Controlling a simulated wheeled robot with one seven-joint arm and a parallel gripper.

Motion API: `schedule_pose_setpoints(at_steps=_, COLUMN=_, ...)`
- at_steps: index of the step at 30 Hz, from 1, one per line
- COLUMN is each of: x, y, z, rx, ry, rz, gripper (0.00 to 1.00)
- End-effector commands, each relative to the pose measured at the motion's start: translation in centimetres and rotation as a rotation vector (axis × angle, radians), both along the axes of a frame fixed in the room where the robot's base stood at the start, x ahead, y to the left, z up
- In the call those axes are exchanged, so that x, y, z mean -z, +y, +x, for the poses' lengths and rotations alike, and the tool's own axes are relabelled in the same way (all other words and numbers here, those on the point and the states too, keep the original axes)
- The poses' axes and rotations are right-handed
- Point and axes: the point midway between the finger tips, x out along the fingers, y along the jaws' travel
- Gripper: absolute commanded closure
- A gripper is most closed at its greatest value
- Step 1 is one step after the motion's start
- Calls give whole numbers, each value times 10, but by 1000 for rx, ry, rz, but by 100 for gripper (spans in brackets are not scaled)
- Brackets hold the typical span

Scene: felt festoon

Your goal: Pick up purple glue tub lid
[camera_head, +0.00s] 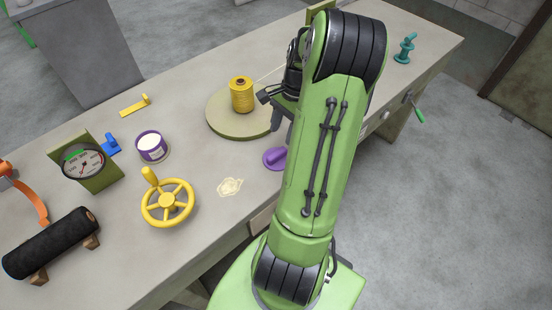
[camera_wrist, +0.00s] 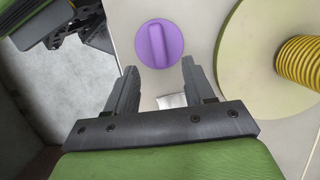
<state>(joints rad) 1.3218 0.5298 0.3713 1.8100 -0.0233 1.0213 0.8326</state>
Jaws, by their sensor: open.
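The purple glue tub lid (camera_head: 274,159) lies flat on the grey bench, partly hidden behind my green arm in the head view. In the wrist view the lid (camera_wrist: 159,43) is a round purple disc with a raised bar grip across its middle. My gripper (camera_wrist: 158,76) is open and empty, its two fingers pointing toward the lid. The lid shows just beyond the fingertips and between their lines, apart from them. In the head view the gripper is mostly hidden by my arm. The purple glue tub (camera_head: 151,147) stands open with white contents further left.
A round board (camera_head: 222,122) with a yellow thread spool (camera_head: 241,94) stands beside the lid. A yellow handwheel (camera_head: 167,203), a dial gauge (camera_head: 84,163), a black roll (camera_head: 50,243) and a pale glue patch (camera_head: 230,187) are to the left. A teal fitting (camera_head: 405,48) is at the right.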

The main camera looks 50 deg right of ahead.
Motion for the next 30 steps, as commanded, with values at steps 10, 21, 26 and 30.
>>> schedule_pose_setpoints(at_steps=10, x=55, y=18, z=1, rx=-2, ry=2, rz=4, gripper=47)
schedule_pose_setpoints(at_steps=21, x=69, y=22, z=3, rx=-2, ry=0, rz=-2, gripper=50)
schedule_pose_setpoints(at_steps=26, x=69, y=22, z=3, rx=-2, ry=0, rz=-2, gripper=74)
schedule_pose_setpoints(at_steps=30, x=69, y=22, z=3, rx=-2, ry=0, rz=-2, gripper=96)
